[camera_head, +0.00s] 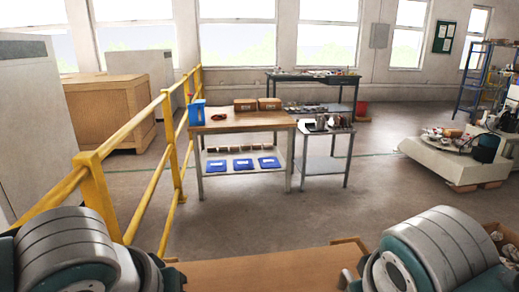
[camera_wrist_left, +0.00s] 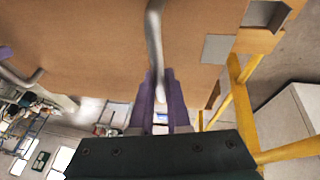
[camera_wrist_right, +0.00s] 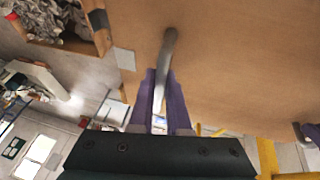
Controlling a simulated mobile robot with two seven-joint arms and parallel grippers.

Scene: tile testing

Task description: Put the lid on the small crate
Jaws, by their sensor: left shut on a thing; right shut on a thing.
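A flat brown wooden board with grey bar handles, which looks like the lid (camera_head: 265,273), lies across the bottom of the head view. It fills much of the left wrist view (camera_wrist_left: 85,40) and the right wrist view (camera_wrist_right: 235,50). My left gripper (camera_wrist_left: 160,98) has its purple fingers shut on one grey handle (camera_wrist_left: 154,40). My right gripper (camera_wrist_right: 160,95) is shut on another grey handle (camera_wrist_right: 169,50). Neither gripper shows in the head view. I cannot make out the small crate under the board, nor whether the board rests on anything.
An open wooden box with pale contents (camera_head: 507,240) stands close at right. A yellow railing (camera_head: 95,190) runs along the left. Ahead are a wooden workbench (camera_head: 240,123) and a small grey table (camera_head: 325,165). A low cart (camera_head: 440,160) stands right. The floor between is clear.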

